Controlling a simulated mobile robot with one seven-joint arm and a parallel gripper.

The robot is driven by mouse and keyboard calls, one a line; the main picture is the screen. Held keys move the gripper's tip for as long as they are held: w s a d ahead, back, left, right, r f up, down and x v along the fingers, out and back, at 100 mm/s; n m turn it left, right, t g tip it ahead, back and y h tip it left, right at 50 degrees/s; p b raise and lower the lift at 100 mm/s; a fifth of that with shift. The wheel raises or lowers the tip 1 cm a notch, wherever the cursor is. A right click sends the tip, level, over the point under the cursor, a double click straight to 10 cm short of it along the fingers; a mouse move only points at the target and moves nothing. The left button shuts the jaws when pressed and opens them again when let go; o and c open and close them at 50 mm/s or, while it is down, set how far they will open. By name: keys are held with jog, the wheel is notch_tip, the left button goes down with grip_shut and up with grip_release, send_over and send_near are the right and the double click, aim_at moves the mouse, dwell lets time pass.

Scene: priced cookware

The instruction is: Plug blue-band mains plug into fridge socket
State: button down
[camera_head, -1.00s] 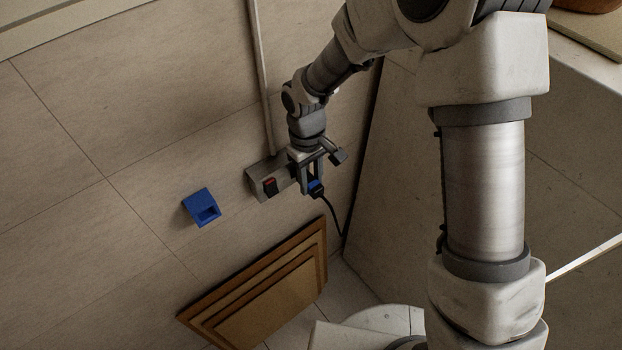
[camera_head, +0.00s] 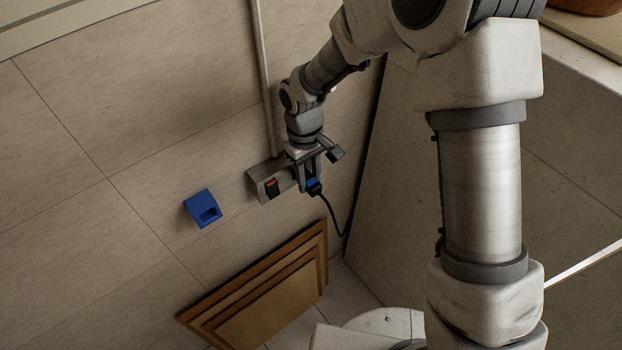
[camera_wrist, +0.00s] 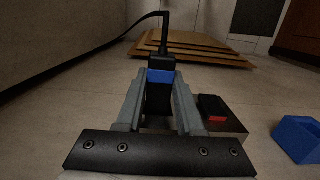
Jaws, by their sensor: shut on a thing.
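The blue-band mains plug is black with a blue band; in the wrist view the plug (camera_wrist: 160,95) sits between both fingers of my gripper (camera_wrist: 161,78). In the head view my gripper (camera_head: 309,179) is shut on it, and the blue band (camera_head: 313,185) shows at the fingertips. Its black cord (camera_head: 335,216) hangs from the plug. A grey metal socket plate (camera_head: 260,188) is on the wall; my gripper is at its right part and covers that part. I cannot tell whether the plug's pins touch or enter the socket.
A black plug with a red band (camera_head: 272,187) is at the plate's left part, close beside my gripper. A blue holder (camera_head: 202,209) is on the wall further left. Wooden boards (camera_head: 270,290) lean below. A large pale panel (camera_head: 395,190) stands to the right.

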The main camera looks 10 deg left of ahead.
jog(key=shift+w+a, duration=0.95)
jog(key=shift+a, duration=0.2)
jog(key=shift+c, duration=2.3)
grip_release()
jog(key=shift+r, duration=0.1)
jog(key=shift+w+r, duration=0.1)
jog(key=shift+w, duration=0.05)
jog(key=shift+r, duration=0.3)
jog(key=r, duration=0.2)
jog(key=d+r+b, duration=0.1)
jog(key=r, duration=0.1)
jog(key=d+r+b, duration=0.1)
jog(key=d+r, duration=0.5)
jog(key=d, duration=0.4)
jog(key=shift+d, duration=0.35)
jog(key=shift+c, duration=0.2)
